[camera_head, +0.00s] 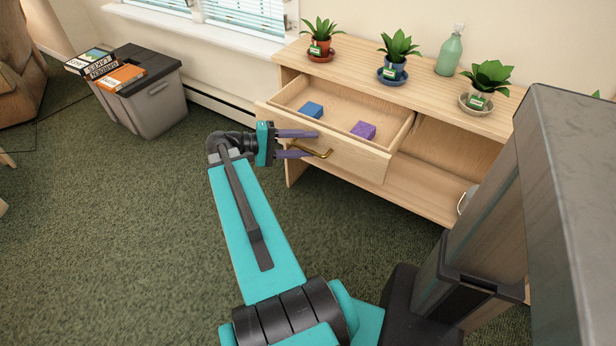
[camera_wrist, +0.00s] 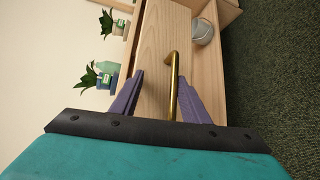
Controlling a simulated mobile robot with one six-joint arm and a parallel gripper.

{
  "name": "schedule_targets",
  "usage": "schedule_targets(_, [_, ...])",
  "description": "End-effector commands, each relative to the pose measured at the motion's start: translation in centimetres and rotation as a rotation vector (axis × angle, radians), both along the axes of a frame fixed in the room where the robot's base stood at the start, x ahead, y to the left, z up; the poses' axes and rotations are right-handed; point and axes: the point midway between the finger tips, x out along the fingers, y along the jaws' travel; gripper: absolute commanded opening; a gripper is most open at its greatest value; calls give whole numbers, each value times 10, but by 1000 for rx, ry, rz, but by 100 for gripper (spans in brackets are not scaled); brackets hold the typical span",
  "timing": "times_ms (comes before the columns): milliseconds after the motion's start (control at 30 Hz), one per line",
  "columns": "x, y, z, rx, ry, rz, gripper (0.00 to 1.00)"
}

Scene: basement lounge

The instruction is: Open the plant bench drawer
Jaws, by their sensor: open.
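The plant bench (camera_head: 440,103) is pale wood and stands against the wall. Its drawer (camera_head: 345,152) is pulled out, with a blue block (camera_head: 311,110) and a purple block (camera_head: 363,130) inside. A brass handle (camera_head: 318,152) is on the drawer front; it also shows in the wrist view (camera_wrist: 173,85). My gripper (camera_head: 312,144) is at the drawer front with its purple fingers apart. In the wrist view the handle lies between the open fingers (camera_wrist: 157,95), closer to the right one. I cannot tell whether either finger touches it.
Potted plants (camera_head: 396,55) and a green bottle (camera_head: 450,52) stand on the bench top. An open shelf with a metal bucket (camera_wrist: 202,32) is beside the drawer. A grey bin (camera_head: 150,98) with boxes on its lid stands at left. Carpet before the bench is clear.

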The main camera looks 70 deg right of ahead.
Motion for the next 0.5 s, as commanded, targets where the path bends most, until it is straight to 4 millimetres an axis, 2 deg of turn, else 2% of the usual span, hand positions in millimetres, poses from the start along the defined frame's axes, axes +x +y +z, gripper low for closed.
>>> schedule_targets(33, [-4,7,16,-29,18,0,26])
schedule_targets(167, [-11,19,18,-29,18,-5,36])
schedule_targets(500, [-17,32,22,-28,21,-6,34])
